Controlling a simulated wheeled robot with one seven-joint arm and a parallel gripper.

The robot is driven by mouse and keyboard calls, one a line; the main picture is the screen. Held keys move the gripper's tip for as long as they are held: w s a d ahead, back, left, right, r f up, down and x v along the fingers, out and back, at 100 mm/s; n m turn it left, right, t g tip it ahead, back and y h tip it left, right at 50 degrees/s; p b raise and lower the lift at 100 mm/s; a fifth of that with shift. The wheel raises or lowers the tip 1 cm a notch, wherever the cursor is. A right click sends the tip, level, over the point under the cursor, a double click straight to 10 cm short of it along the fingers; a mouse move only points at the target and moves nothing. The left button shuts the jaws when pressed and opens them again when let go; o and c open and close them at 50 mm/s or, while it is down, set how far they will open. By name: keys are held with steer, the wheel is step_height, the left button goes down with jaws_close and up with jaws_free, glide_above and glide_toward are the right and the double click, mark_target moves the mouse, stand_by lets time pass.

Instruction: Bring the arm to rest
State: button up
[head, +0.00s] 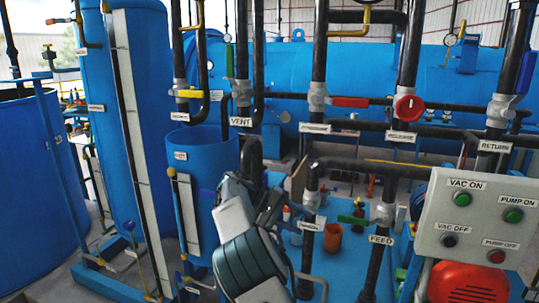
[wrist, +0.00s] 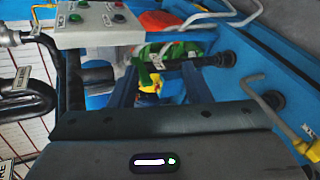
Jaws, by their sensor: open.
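My arm rises from the bottom centre of the head view, with pale and dark links folded close together. My gripper (head: 252,194) is at its upper end, in front of the pipes and right of the blue open cylinder (head: 203,150). It is small and partly hidden by my own links there. It is open, and I see nothing held.
Blue tanks (head: 141,120) stand at left. A control panel (head: 480,224) with buttons is at right, also in the wrist view (wrist: 98,28). An orange cup (head: 333,237) stands on the blue deck.

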steer(key=s+d+r+y, duration=0.2)
steer(key=s+d+y, duration=0.6)
steer(key=s+d, duration=0.4)
steer(key=s+a+f+t+y, duration=0.2)
steer(key=s, duration=0.9)
steer(key=s+a+f+t+y, duration=0.2)
steer(key=s+t, duration=0.1)
steer(key=s, duration=0.9)
steer(key=shift+s+a+f+m+y, duration=0.2)
steer(key=shift+s+a+m+y, duration=0.05)
steer(key=shift+a+m+y, duration=0.1)
